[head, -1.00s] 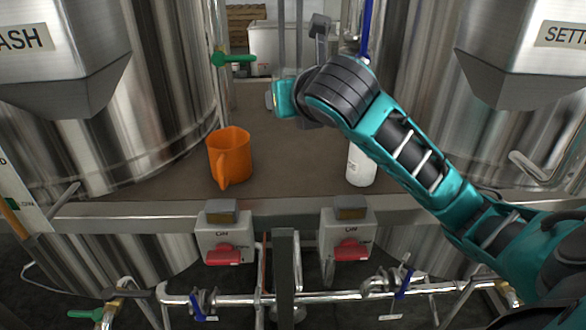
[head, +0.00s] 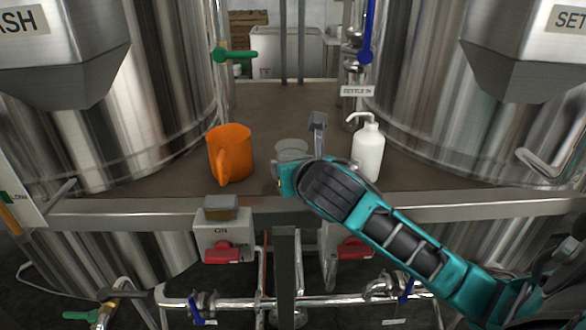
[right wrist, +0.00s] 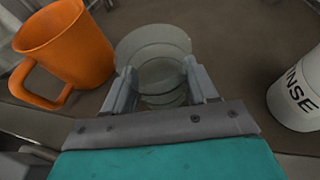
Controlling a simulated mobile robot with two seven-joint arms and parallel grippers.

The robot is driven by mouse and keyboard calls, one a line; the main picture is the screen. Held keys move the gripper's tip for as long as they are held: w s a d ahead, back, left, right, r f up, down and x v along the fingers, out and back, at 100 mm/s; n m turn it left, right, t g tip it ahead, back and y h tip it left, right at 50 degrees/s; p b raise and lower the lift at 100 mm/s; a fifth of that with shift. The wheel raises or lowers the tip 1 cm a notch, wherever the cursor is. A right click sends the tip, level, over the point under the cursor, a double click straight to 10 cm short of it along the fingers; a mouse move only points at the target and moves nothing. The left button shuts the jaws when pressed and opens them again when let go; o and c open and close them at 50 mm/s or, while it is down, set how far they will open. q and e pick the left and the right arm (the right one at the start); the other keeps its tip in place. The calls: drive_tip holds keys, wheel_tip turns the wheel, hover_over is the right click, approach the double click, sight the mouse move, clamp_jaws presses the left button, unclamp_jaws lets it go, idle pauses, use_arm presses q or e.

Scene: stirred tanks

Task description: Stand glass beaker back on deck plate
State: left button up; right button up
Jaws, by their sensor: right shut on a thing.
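The glass beaker (head: 291,149) is clear and stands out faintly against the brown deck plate (head: 280,108). In the right wrist view the beaker (right wrist: 153,52) is between the two fingers of my right gripper (right wrist: 165,92), which is shut on it. It looks about upright, low over or on the deck plate; I cannot tell whether its base touches. In the head view my right gripper (head: 290,172) is at the front of the plate, largely hiding the lower beaker. My left gripper is not in view.
An orange jug (head: 230,153) stands left of the beaker. A white rinse bottle (head: 368,150) stands to the right, close to my right arm. Large steel tanks (head: 150,100) flank the plate. Switch boxes with red handles (head: 222,253) are below its front edge.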

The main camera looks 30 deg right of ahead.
drive_tip(key=o, duration=0.6)
drive_tip(key=shift+f, duration=0.1)
drive_tip(key=o, duration=0.5)
